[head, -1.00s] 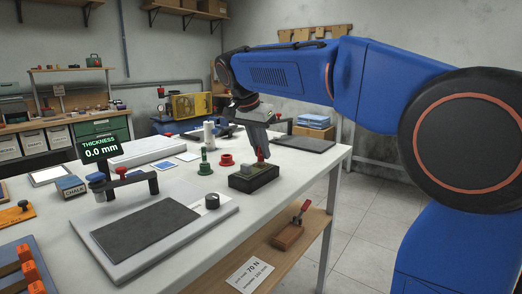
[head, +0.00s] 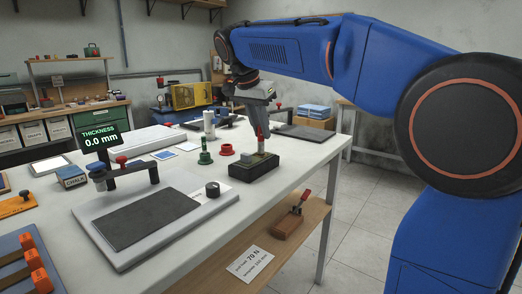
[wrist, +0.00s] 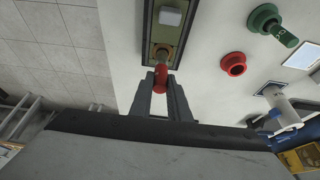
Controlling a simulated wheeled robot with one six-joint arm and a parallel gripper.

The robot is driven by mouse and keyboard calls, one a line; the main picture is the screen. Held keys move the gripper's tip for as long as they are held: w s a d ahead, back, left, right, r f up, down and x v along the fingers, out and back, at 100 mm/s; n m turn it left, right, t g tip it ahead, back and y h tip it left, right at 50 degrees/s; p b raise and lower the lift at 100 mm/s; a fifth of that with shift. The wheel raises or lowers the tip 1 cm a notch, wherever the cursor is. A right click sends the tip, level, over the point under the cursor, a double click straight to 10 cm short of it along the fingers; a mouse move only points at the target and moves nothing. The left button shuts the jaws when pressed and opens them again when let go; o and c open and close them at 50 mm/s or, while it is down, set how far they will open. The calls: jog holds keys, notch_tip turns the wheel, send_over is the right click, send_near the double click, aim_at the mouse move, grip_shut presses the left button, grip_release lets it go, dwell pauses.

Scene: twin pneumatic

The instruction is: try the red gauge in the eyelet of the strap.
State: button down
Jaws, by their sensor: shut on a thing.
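My gripper (wrist: 161,90) is shut on the red gauge (wrist: 161,75), holding it by its lower end in the wrist view. In the head view the gripper (head: 261,122) is over the black holder (head: 245,170), and the red gauge (head: 260,138) points down from it. The strap (wrist: 163,46) shows as an olive-brown strip in the holder in the wrist view, with a pale block (wrist: 170,16) on it. The gauge's far end is at the strap by a dark spot. The gauge and fingers hide the eyelet; I cannot tell whether the tip is inside it.
A red ring stand (head: 227,149) is empty beside the holder. A green gauge (head: 204,146) stands in a green stand (head: 205,158). A thickness tester with a grey pad (head: 148,218) fills the near table. The table's right edge is close to the holder.

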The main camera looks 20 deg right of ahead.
jog(key=shift+r, duration=2)
